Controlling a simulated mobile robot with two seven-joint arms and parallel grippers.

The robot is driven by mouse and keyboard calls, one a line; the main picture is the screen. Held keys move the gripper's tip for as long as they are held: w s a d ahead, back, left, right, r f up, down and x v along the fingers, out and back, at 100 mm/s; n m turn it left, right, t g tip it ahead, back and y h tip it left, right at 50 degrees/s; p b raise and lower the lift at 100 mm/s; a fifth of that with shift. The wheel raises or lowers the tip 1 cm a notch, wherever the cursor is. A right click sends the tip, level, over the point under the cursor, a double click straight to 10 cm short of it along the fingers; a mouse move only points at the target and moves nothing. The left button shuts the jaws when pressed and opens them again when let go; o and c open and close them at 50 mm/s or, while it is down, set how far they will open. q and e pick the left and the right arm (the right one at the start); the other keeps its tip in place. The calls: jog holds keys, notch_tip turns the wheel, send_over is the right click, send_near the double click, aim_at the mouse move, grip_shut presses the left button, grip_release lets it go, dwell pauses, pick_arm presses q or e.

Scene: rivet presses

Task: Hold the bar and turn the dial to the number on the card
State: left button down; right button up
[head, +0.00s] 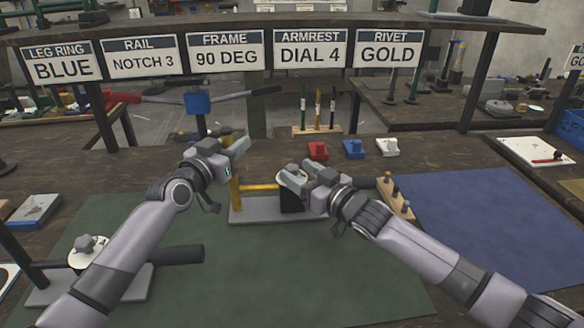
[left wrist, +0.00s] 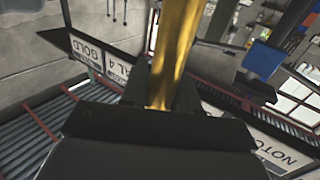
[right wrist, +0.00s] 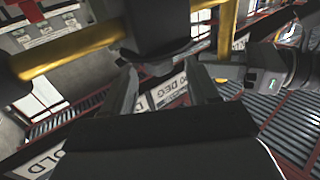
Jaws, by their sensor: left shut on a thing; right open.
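The card reading ARMREST DIAL 4 (head: 310,48) hangs in the sign row. A gold bar (head: 235,188) stands upright on a grey base plate (head: 245,212), with a horizontal gold bar (head: 259,187) running right to a black block (head: 291,203) with a pale disc on top (head: 291,171). My left gripper (head: 238,152) is shut on the upright bar, which shows between its fingers in the left wrist view (left wrist: 174,50). My right gripper (head: 290,178) is open at the block. In the right wrist view a dark part (right wrist: 155,35) lies just beyond its fingertips. The dial's numbers are not readable.
A second fixture with a white dial (head: 88,248) stands at the front left. Red (head: 318,151), blue (head: 354,149) and white (head: 388,147) blocks sit behind. A wooden peg holder (head: 396,198) stands close right of my right gripper. The green mat (head: 240,265) in front is mostly clear.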

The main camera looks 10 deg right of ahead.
aim_at(296, 171)
jog(key=shift+x, duration=1.6)
jog(key=shift+a, duration=0.1)
jog(key=c, duration=0.9)
